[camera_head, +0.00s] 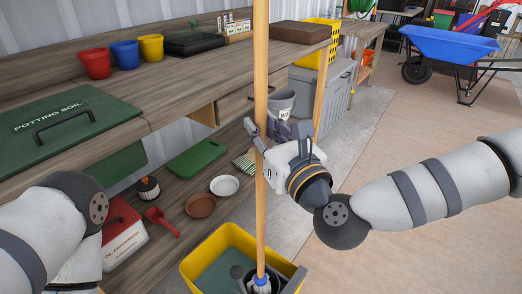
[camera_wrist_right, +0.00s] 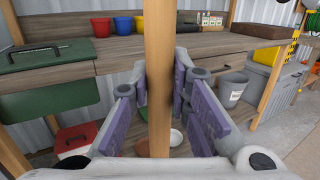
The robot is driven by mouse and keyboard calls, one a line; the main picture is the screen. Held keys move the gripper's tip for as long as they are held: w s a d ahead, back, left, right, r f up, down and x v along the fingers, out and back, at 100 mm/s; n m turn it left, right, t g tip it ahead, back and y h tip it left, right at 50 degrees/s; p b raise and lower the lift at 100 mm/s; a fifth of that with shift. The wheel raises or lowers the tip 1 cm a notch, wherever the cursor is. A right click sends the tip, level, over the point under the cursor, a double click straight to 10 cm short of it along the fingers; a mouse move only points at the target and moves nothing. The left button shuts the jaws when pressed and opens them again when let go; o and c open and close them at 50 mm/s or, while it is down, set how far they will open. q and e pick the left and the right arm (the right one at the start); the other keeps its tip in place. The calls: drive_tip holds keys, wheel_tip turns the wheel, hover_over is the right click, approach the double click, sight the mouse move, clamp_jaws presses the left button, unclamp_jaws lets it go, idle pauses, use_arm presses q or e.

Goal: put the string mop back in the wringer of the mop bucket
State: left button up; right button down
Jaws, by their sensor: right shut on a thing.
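The string mop (camera_head: 261,120) stands upright, its long wooden handle running from the top of the head view down to a blue and white head at the bottom edge. The mop head is over or in the yellow mop bucket (camera_head: 215,240); its strands are mostly cut off by the frame, so I cannot tell how it sits in the wringer. My right gripper (camera_head: 262,145) is shut on the handle around its middle. In the right wrist view the handle (camera_wrist_right: 158,70) passes between the purple-padded fingers. My left arm shows at the lower left, but its gripper is out of view.
A wooden workbench (camera_head: 190,70) with red, blue and yellow pots runs behind the handle. Its lower shelf holds a red-and-white jug (camera_head: 124,235), a red scoop (camera_head: 160,221) and bowls. A blue wheelbarrow (camera_head: 450,45) stands far right. Floor at right is clear.

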drive_tip(key=shift+f+b, duration=0.3)
drive_tip(key=shift+f, duration=2.1)
drive_tip(key=c, duration=1.9)
unclamp_jaws()
drive_tip(key=shift+f, duration=0.2)
drive_tip(key=o, duration=0.4)
drive_tip(key=shift+r, duration=0.1)
